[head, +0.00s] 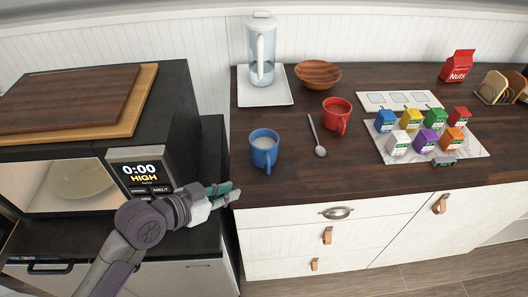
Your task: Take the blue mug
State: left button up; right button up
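The blue mug (264,148) stands upright on the dark wooden counter, near its front left corner. A pale liquid shows inside, and its handle points toward the front. My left gripper (233,190) is in front of the counter's left end, to the lower left of the mug and apart from it. Its fingers point right, and nothing shows held between them. They are seen nearly edge-on, so their opening is unclear. My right gripper is out of view.
A red mug (337,115), a spoon (316,136) and a wooden bowl (318,74) are right of the blue mug. A glass pitcher (262,55) stands behind on a white tray (265,98). Several coloured boxes (433,139) are farther right. A microwave (142,172) is at left.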

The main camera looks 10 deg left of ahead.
aim_at(268, 173)
pick_arm(q)
jog(key=shift+t+h, duration=0.3)
jog(key=shift+h, duration=0.2)
jog(key=w+d, duration=0.1)
jog(key=w, duration=0.1)
jog(key=w+d+p, duration=0.1)
jog(key=w+d, duration=0.3)
jog(key=w, duration=0.1)
jog(key=shift+d+f+p, duration=0.1)
jog(key=shift+f+p, duration=0.25)
jog(key=p+x, duration=0.2)
jog(key=x, duration=0.3)
jog(key=shift+d+f, duration=0.1)
jog(key=shift+d, duration=0.05)
jog(key=shift+w+d+f, duration=0.15)
jog(key=shift+w, duration=0.05)
jog(key=shift+s, duration=0.1)
grip_shut()
